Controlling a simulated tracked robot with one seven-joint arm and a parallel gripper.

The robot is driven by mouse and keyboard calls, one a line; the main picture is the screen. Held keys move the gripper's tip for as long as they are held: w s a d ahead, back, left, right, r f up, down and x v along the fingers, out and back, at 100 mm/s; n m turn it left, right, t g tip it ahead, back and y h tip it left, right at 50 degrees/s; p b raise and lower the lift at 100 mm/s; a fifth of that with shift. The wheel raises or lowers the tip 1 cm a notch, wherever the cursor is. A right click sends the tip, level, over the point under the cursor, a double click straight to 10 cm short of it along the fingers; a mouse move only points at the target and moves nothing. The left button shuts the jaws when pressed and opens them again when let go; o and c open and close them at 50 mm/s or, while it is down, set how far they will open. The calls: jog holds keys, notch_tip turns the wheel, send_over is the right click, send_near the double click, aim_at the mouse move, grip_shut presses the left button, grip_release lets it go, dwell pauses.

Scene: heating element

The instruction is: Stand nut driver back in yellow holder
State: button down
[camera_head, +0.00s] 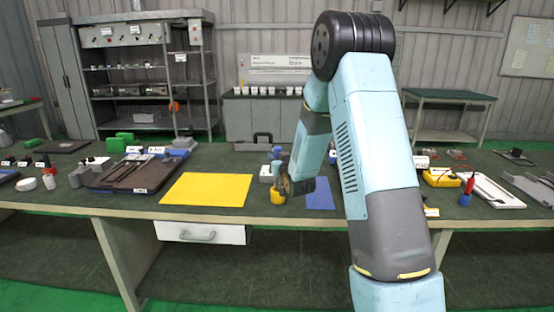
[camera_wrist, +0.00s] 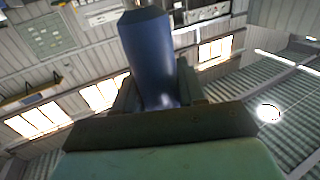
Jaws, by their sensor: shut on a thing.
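My gripper (camera_wrist: 160,95) is shut on a thick blue handle (camera_wrist: 147,45), which I take to be the nut driver's. The handle stands up between the fingers in the wrist view; its shaft is not visible there. In the head view my wrist is low over the bench, just right of the yellow mat, and the fingers cannot be made out. A small yellow thing (camera_head: 277,196), perhaps the yellow holder, shows beside my wrist and is partly hidden by it. I cannot tell whether the tool touches it.
A yellow mat (camera_head: 205,190) lies left of my wrist and a blue mat (camera_head: 320,194) right of it. A dark tool tray (camera_head: 135,176) lies further left. A yellow item (camera_head: 441,178), a red-and-blue item (camera_head: 467,190) and a white tray (camera_head: 492,191) are at the right.

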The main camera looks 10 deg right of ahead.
jog(key=shift+f, duration=2.95)
dwell(0.4)
jog(key=c, duration=0.6)
grip_release()
jog(key=shift+o, duration=0.2)
jog(key=shift+s, duration=0.1)
jog(key=s+d, duration=0.1)
jog(key=s, duration=1.2)
jog(key=shift+s, duration=0.3)
jog(key=shift+d, duration=0.1)
